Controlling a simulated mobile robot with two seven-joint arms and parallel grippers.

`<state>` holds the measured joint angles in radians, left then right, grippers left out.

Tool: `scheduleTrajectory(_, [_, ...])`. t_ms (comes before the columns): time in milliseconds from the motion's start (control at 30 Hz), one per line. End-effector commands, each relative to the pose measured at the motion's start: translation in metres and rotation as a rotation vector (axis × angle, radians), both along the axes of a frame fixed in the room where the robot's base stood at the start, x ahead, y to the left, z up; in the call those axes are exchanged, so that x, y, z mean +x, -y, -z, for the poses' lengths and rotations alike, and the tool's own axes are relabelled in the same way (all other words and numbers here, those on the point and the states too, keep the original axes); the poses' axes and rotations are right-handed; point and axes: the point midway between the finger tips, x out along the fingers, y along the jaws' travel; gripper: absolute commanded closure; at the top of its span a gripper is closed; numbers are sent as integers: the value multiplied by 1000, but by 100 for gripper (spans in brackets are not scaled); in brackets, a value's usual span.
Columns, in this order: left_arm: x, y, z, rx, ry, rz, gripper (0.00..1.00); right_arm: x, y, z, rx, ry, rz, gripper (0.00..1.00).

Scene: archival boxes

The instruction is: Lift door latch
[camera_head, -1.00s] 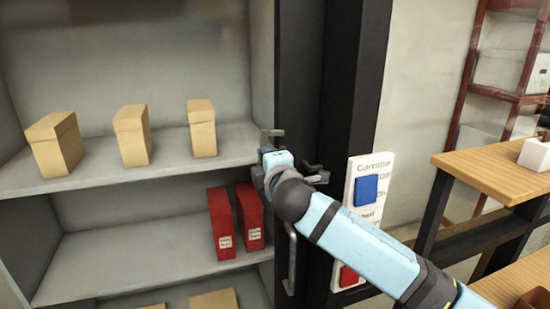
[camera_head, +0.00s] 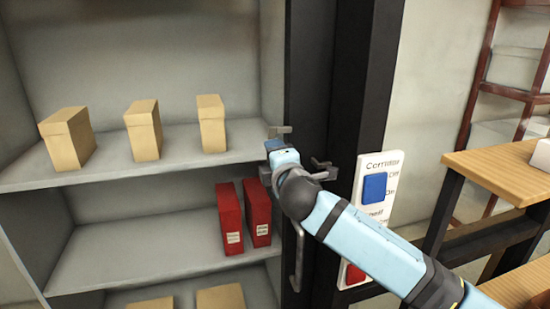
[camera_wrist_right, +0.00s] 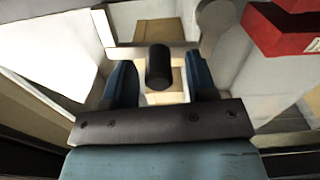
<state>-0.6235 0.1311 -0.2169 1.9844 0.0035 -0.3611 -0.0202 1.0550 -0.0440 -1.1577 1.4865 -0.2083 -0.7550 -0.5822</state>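The grey latch (camera_head: 281,131) sits on the dark door frame at the shelf unit's right side in the head view. A long vertical grey handle (camera_head: 298,258) hangs below it. My right gripper (camera_head: 275,147) is at the frame just below the latch; its fingertips are partly hidden there. In the right wrist view its two blue fingers are apart (camera_wrist_right: 160,72), with a dark round bar end (camera_wrist_right: 158,62) between them. A gap shows on both sides of that bar. I cannot tell whether it belongs to the latch. My left gripper is not in view.
Shelves hold tan boxes (camera_head: 143,130) and red boxes (camera_head: 230,218). A label board with a blue block (camera_head: 374,187) is right of the frame, near my right arm. A wooden table (camera_head: 500,172) and a reddish rack (camera_head: 470,110) stand at the right.

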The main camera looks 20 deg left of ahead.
Motion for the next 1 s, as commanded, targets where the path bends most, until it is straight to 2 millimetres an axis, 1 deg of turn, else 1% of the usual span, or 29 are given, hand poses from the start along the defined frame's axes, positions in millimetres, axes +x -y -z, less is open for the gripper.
scheduleTrajectory(167, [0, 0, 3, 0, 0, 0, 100, -5, 4, 1, 1, 0, 0, 48])
scheduleTrajectory(267, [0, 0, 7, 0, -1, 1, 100, -16, 12, 2, 2, 1, -1, 48])
scheduleTrajectory(600, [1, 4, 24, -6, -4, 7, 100, -78, 57, 3, 3, 0, -2, 48])
scheduleTrajectory(700, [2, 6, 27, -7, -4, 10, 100, -93, 68, 2, 1, 1, -1, 48])
scheduleTrajectory(833, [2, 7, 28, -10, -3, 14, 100, -105, 76, 1, 1, -1, 0, 48])
scheduleTrajectory(1000, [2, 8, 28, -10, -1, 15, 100, -112, 81, 0, 0, 0, 0, 48])
